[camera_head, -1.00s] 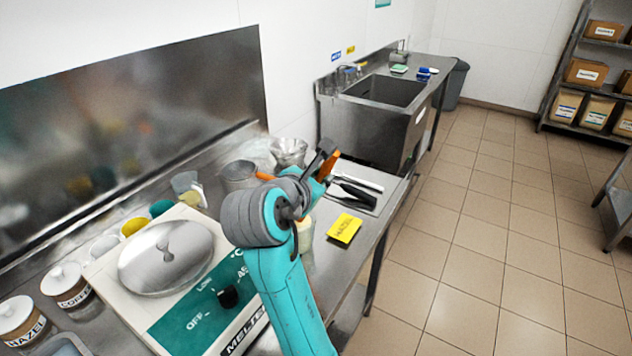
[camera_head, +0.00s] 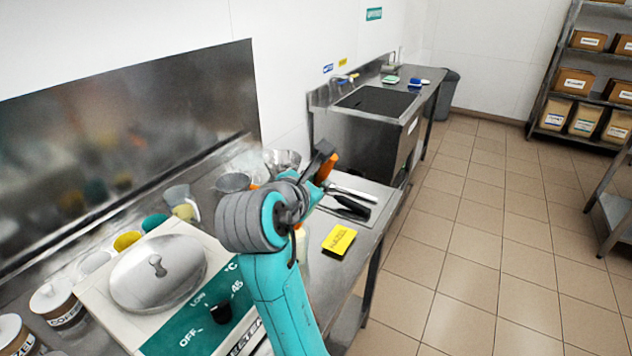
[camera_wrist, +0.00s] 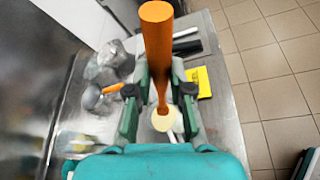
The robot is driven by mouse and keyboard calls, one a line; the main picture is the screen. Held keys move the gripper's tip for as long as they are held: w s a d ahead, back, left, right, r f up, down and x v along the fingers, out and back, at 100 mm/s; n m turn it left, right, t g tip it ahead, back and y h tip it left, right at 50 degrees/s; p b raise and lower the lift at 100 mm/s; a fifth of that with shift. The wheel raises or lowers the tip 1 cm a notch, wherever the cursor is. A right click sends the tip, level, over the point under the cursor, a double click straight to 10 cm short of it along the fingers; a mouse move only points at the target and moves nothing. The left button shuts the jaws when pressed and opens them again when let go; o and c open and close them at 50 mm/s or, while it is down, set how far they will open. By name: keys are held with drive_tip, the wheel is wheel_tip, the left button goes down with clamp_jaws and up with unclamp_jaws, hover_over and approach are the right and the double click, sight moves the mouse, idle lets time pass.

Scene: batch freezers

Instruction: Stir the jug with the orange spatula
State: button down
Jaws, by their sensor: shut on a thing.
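My gripper (camera_wrist: 161,108) is shut on the orange spatula (camera_wrist: 157,45), whose handle stands up between the fingers toward the wrist camera. In the head view the orange handle (camera_head: 327,168) shows beside the dark wrist parts. A pale cream round thing, probably the jug (camera_wrist: 164,120), lies below the gripper in the wrist view. In the head view a small pale part of it (camera_head: 302,243) shows behind my arm. The spatula's lower end is hidden, so I cannot tell whether it is inside the jug.
A melter with a steel lid (camera_head: 158,272) stands at left, with lidded pots (camera_head: 57,301) beside it. Metal vessels (camera_head: 233,182) stand behind the arm. The floor (camera_head: 480,250) is clear.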

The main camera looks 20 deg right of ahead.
drive_tip(key=shift+r, duration=2.5)
